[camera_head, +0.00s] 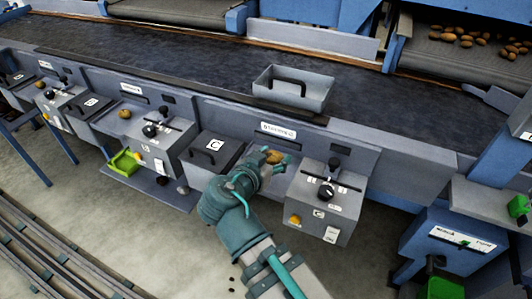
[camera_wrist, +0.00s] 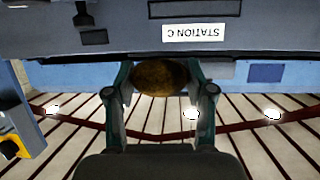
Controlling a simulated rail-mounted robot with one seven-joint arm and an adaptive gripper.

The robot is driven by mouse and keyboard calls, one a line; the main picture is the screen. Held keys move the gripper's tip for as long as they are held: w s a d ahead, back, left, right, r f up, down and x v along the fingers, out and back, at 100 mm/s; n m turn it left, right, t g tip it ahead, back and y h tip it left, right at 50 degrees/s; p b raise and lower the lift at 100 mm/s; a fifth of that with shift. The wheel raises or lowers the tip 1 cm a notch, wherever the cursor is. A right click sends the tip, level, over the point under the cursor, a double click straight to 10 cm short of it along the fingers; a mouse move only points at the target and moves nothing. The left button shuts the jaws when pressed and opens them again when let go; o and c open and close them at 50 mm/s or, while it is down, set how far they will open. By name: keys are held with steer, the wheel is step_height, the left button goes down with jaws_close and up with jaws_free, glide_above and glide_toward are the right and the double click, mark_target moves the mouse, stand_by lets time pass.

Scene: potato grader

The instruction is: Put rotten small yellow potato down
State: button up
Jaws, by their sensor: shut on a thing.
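The small potato (camera_wrist: 160,78) is brownish-yellow with dark patches and sits between my gripper's two fingers in the wrist view. In the head view the potato (camera_head: 274,157) shows as a small tan spot at the fingertips. My gripper (camera_head: 272,162) is shut on it, in front of the Station C panel (camera_head: 278,130). It is between the grey box with a C label (camera_head: 203,160) on the left and the control box (camera_head: 325,200) on the right. In the wrist view my gripper (camera_wrist: 160,88) has its fingers at the potato's two sides. What lies directly under it is hidden in the head view.
A grey tray with a handle (camera_head: 292,92) stands on the edge of the dark conveyor belt (camera_head: 190,62). A green tray (camera_head: 124,163) is at the left station. Several potatoes lie on the upper right belt (camera_head: 440,55). Single potatoes sit at the left stations.

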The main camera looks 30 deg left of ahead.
steer(key=shift+w+a+r+p, duration=0.15)
steer(key=shift+r+p, duration=0.1)
steer(key=shift+p, duration=0.35)
steer(key=w+a+f, duration=0.1)
steer(key=f, duration=0.1)
steer(key=w+a+f, duration=0.3)
steer(key=a+f, duration=0.1)
steer(key=f, duration=0.1)
steer(key=shift+w+f, duration=0.1)
steer(key=shift+w, duration=0.2)
steer(key=shift+w+a+f, duration=0.15)
steer(key=shift+f, duration=1.65)
steer(key=shift+f, duration=0.15)
steer(key=o, duration=1.1)
steer(key=shift+r, duration=0.25)
steer(key=b+v, duration=0.1)
steer(key=v, duration=0.9)
steer(key=shift+s, duration=0.4)
steer(key=shift+o, duration=0.5)
steer(key=shift+s+r, duration=0.25)
steer(key=shift+s, duration=0.3)
